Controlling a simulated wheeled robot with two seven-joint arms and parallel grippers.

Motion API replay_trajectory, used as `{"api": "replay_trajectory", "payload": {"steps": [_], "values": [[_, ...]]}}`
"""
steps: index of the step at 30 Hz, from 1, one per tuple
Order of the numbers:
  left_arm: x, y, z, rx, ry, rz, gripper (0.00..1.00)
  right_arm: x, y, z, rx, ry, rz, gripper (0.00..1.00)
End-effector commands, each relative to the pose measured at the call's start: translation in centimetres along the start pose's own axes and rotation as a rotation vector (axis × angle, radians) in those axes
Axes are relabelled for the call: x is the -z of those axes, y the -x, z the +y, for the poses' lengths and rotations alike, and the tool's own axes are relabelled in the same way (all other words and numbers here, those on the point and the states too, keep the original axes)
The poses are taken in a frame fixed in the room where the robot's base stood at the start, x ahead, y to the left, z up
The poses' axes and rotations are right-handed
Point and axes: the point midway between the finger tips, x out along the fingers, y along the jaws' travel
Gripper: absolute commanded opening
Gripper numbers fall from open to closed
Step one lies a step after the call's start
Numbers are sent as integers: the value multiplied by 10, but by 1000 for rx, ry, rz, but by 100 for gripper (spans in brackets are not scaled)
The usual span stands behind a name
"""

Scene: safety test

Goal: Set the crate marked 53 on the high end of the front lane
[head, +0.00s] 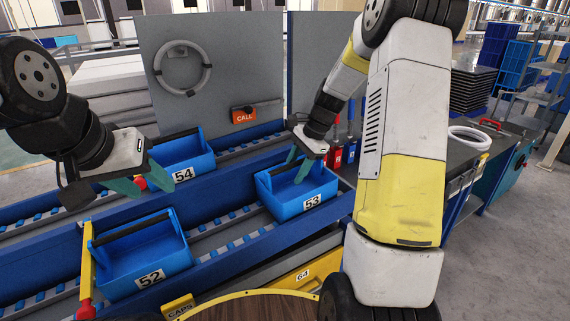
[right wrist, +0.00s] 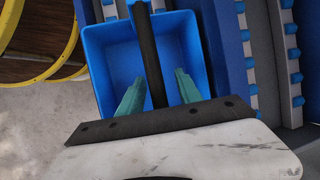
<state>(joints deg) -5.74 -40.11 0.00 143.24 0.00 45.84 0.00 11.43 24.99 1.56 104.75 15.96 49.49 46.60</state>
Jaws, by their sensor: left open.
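The blue crate marked 53 (head: 312,201) is at the right part of the front lane (head: 225,236) in the head view; I cannot tell whether its base touches the rollers. It looks about level. My right gripper (head: 299,163) is down at its top. In the right wrist view the teal fingers (right wrist: 159,95) stand apart on both sides of the crate's dark handle bar (right wrist: 146,42), with gaps beside it. The inside of the crate (right wrist: 110,62) looks empty. My left gripper (head: 142,184) is open and empty, near the crate marked 54 (head: 184,160).
The crate marked 52 (head: 148,262) sits on the front lane at left, beside a yellow post with a red base (head: 87,262). Crate 54 is on the back lane. A dark workbench (head: 455,155) is at right.

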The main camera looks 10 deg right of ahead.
Motion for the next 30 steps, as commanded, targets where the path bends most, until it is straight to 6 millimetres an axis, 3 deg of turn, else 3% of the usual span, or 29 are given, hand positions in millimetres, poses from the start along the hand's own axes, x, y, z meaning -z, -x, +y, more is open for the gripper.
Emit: {"api": "replay_trajectory", "payload": {"steps": [7, 18, 23, 26, 30], "values": [[0, 0, 0, 0, 0, 0, 48, 0, 6, 0, 2, 0, 2, 41], [0, 0, 0, 0, 0, 0, 48, 0, 65, -1, 2, 0, 1, 41], [0, 0, 0, 0, 0, 0, 48, -3, 80, 1, 3, 13, 5, 41], [0, 0, 0, 0, 0, 0, 48, -16, 94, 6, 15, 79, 28, 41], [0, 0, 0, 0, 0, 0, 48, -55, 124, 27, 45, 276, 96, 41]]}}
